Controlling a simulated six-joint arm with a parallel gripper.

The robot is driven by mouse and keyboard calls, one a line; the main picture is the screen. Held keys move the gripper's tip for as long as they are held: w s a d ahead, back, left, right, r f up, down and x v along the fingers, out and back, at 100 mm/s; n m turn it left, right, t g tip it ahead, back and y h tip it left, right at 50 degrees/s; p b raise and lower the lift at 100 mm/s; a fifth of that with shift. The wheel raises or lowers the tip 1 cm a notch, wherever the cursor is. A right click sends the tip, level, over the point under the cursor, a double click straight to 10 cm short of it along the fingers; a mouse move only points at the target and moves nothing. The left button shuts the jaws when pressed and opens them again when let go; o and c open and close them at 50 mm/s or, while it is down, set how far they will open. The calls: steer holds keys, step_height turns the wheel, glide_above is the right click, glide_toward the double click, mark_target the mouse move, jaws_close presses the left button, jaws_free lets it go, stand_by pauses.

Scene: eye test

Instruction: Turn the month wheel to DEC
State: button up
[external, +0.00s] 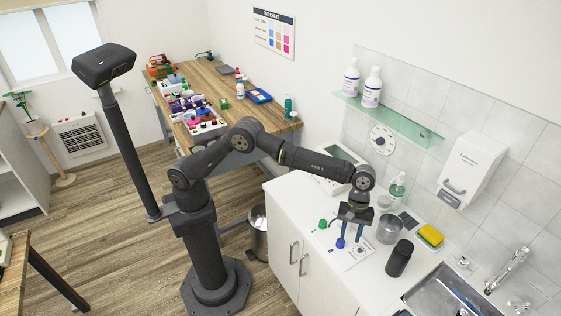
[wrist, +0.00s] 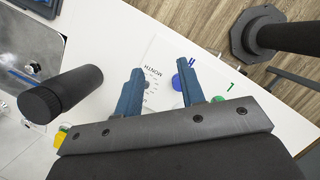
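A white card (wrist: 162,50) printed "MONTH" lies on the white counter below my gripper; it also shows in the external view (external: 352,258). The month wheel cannot be made out clearly, and its setting is not readable. My gripper (external: 350,241) points down over the card with its two blue fingers apart and nothing seen between them. In the wrist view, the fingers (wrist: 160,68) stand either side of the "MONTH" print. A blue round piece (external: 340,243) lies by one finger and is partly hidden by it in the wrist view (wrist: 178,81).
A green round piece (external: 322,224) lies left of the card. A black bottle (external: 399,259), a metal cup (external: 388,230) and a yellow sponge (external: 431,235) stand to the right, before the sink (external: 440,291). The counter's front left is clear.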

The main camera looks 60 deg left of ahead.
steer(key=w+a+r+n+t+h, duration=0.25)
steer(key=w+a+n, duration=0.3)
steer(key=n, duration=0.55)
steer(key=n+t, duration=0.1)
steer(key=t, duration=0.1)
glide_toward(360, 248)
steer(key=shift+g+y, duration=0.25)
steer(key=x, duration=0.8)
steer(key=shift+w+d+r, duration=0.1)
steer(key=shift+w+d, duration=0.05)
steer(key=shift+d, duration=0.15)
jaws_close()
